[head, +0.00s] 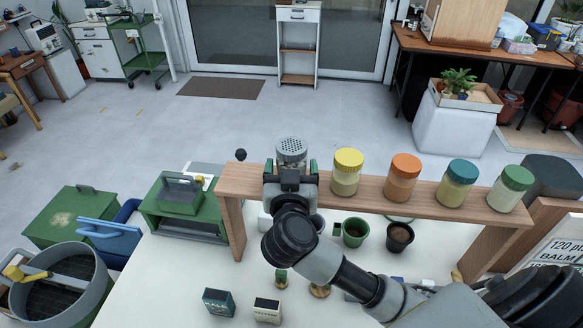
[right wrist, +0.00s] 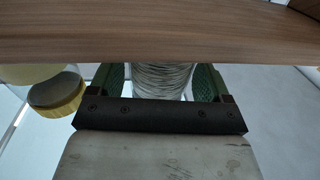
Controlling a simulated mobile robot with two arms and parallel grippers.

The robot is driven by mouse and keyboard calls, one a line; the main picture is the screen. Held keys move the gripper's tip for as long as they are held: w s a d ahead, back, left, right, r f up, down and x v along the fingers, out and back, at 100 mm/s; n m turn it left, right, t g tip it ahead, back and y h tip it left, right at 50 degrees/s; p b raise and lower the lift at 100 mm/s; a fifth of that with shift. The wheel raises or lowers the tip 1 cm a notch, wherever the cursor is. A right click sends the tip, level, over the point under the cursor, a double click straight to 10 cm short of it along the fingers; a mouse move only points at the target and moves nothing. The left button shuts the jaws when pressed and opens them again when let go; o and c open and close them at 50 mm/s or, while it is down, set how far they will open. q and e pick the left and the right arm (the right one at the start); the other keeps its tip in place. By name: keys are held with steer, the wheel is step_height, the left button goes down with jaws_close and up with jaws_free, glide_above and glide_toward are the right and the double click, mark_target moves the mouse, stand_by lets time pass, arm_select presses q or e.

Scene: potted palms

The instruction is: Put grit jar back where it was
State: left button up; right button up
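The grit jar (head: 291,150) has a grey perforated lid and is at the left end of the raised wooden shelf (head: 330,187). My right gripper (head: 291,168) has its green fingers on both sides of the jar. In the right wrist view the pale, grainy jar body (right wrist: 164,82) sits between the fingers (right wrist: 163,88), which look closed on it. The jar's base meets the shelf edge (right wrist: 150,35) in that view; I cannot tell if it bears on the wood. My left gripper is not in view.
Right along the shelf stand jars with yellow (head: 348,160), orange (head: 405,165), teal (head: 463,171) and green (head: 517,178) lids. Small pots (head: 355,232) and seed boxes (head: 218,302) are on the white table below. A green metal box (head: 180,205) stands left of the shelf.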

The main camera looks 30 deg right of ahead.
steer(key=shift+o, duration=0.7)
steer(key=shift+s+a+r, duration=0.1)
steer(key=shift+s, duration=0.05)
steer(key=b+v, duration=0.1)
steer(key=v, duration=1)
steer(key=shift+s+a+b, duration=0.2)
steer(key=shift+s+b, duration=0.15)
steer(key=shift+b, duration=0.05)
